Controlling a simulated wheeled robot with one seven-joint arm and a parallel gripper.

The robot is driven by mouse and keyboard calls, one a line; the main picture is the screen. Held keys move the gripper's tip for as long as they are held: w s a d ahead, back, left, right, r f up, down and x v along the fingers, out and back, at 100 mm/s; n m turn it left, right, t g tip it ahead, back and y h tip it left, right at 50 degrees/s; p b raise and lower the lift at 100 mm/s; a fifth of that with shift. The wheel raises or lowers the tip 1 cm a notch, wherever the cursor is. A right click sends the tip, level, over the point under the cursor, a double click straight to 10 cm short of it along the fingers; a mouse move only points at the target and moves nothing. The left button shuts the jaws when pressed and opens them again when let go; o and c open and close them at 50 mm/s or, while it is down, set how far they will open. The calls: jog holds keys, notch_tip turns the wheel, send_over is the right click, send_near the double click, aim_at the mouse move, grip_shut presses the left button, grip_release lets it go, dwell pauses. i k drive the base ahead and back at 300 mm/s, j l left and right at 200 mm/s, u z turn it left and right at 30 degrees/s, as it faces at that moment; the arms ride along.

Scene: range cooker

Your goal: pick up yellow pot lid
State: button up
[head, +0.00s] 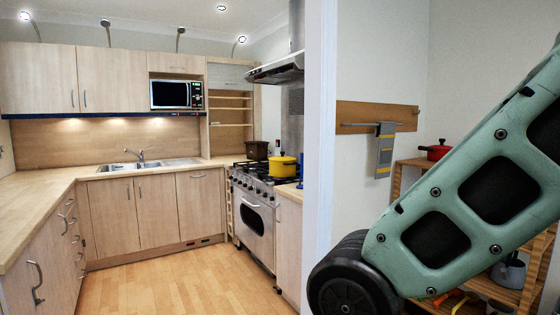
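A yellow pot (284,172) stands on the range cooker (256,200), at the centre of the view and well away from me. Its yellow lid (284,159) appears to sit on top of the pot, with a dark knob at its top; it is small at this distance. A green and black link of my arm fills the right side of the view. My gripper is not in view.
A brown pot (257,151) stands behind the yellow one, under the extractor hood (277,69). A white wall edge (318,150) stands right of the cooker. Shelves at right hold a red pot (435,150). The wooden floor (190,285) is clear.

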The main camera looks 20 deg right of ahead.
aim_at(282, 159)
jog(key=i+u, duration=0.3)
jog(key=i, duration=0.45)
jog(key=i+u, duration=0.15)
jog(key=i, duration=1.85)
jog(key=i+z, duration=0.15)
jog(key=i, duration=0.35)
jog(key=i+j+z, duration=0.15)
jog(key=i, duration=0.35)
jog(key=i+z, duration=0.2)
jog(key=i, duration=0.3)
